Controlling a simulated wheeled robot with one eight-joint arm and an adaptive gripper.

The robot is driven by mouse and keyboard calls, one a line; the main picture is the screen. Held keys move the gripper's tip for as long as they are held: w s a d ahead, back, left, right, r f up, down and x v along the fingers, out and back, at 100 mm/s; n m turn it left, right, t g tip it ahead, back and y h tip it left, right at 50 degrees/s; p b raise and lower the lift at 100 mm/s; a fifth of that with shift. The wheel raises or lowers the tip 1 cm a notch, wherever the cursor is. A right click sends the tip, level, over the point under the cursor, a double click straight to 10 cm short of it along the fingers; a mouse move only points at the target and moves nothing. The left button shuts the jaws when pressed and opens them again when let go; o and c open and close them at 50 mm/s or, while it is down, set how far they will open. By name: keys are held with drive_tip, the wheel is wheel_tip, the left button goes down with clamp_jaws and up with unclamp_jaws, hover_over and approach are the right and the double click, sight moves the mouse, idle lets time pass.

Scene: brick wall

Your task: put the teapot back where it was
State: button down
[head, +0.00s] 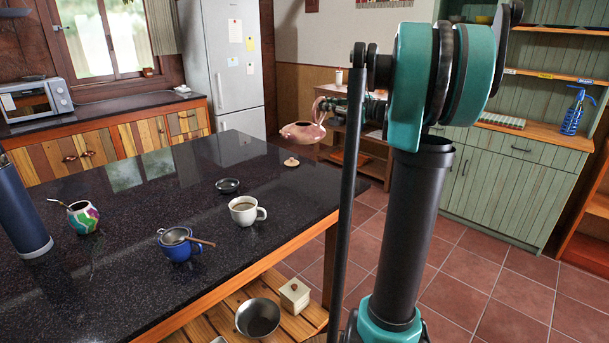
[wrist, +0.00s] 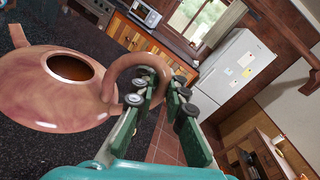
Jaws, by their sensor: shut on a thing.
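The pinkish clay teapot (head: 303,133) is in the air near the counter's far right end. In the wrist view the teapot (wrist: 50,95) is at the left with its round top opening uncovered. My gripper (wrist: 158,98) is shut on the teapot's looped handle, the fingers on either side of it. In the head view my gripper (head: 324,104) is small and partly hidden behind my arm. A small clay-coloured lid (head: 291,162) lies on the dark counter (head: 130,245), below the teapot and close to the edge.
On the counter are a white cup (head: 245,210), a small black dish (head: 228,185), a blue mug (head: 176,244) with a strainer, a painted gourd (head: 83,217) and a dark blue bottle (head: 22,205). The counter's far left part is clear. A wooden shelf unit (head: 375,160) stands behind.

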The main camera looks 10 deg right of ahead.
wheel_tip(320, 180, down, 19)
drive_tip(key=shift+r, duration=0.15)
idle(0.4)
drive_tip(key=c, duration=2)
unclamp_jaws()
drive_tip(key=shift+c, duration=0.2)
drive_tip(key=o, duration=0.5)
drive_tip(key=shift+c, duration=0.2)
drive_tip(key=v, duration=1.2)
drive_tip(key=shift+s, duration=0.1)
